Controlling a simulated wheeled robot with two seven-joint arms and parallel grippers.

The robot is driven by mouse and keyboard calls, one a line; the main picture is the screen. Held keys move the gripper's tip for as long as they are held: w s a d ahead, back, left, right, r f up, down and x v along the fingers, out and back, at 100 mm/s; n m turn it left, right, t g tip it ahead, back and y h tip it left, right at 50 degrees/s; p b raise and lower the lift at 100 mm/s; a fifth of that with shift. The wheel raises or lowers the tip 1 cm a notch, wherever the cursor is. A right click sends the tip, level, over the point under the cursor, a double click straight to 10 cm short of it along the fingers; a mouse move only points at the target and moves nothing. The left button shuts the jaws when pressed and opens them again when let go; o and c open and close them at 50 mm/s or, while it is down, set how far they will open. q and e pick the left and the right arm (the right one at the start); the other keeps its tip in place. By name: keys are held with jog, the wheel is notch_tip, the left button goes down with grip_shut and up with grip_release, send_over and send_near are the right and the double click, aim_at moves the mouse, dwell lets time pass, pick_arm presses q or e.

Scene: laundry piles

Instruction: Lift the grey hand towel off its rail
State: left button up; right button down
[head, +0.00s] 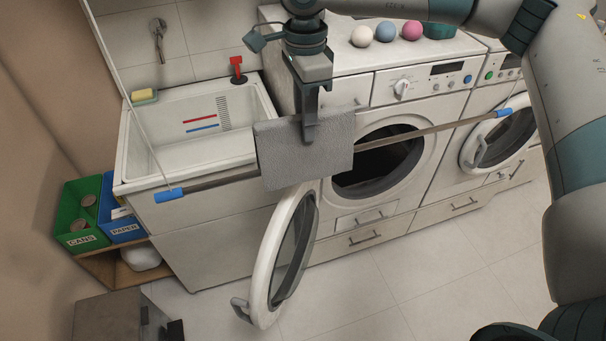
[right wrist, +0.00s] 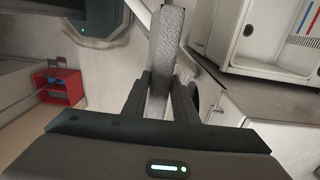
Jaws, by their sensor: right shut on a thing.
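The grey hand towel (head: 280,150) hangs in front of the sink and washer. The long rail (head: 420,132) with blue ends passes behind it, and the towel's top edge shows above the rail's line. I cannot tell whether the towel touches the rail. My right gripper (head: 309,138) comes down from above and is shut on the towel's upper middle. In the right wrist view the towel (right wrist: 167,40) stands edge-on between the two fingers (right wrist: 158,95). My left gripper is in neither view.
A white sink (head: 135,150) stands behind at left. Green (head: 72,222) and blue (head: 113,226) bins stand at left.

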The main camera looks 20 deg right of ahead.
jog(key=shift+r+p, duration=1.05)
jog(key=shift+r, duration=2.4)
jog(key=shift+f, duration=0.1)
